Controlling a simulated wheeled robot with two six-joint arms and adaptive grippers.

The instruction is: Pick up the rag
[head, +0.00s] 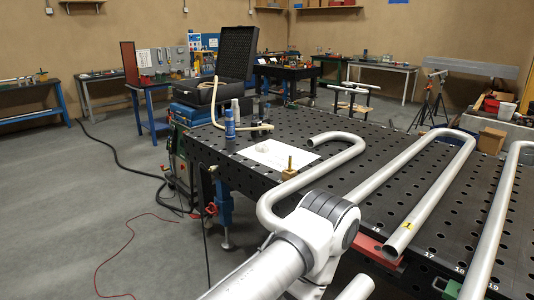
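A flat white sheet (278,154) lies on the near left part of the black perforated table (335,185). A small pale lump (263,147) sits on its left part. I cannot tell whether the lump or the sheet is the rag. One of my white and grey arms reaches up from the bottom middle, over the table's front edge, and hides part of a bent tube and of the table. Neither of my grippers shows in the head view.
Bent silver tubes (430,190) cover the table's middle and right. A brass-coloured piece (289,168) stands near the sheet's right end. A black case (237,52) is open at the back. Cables lie on the left floor.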

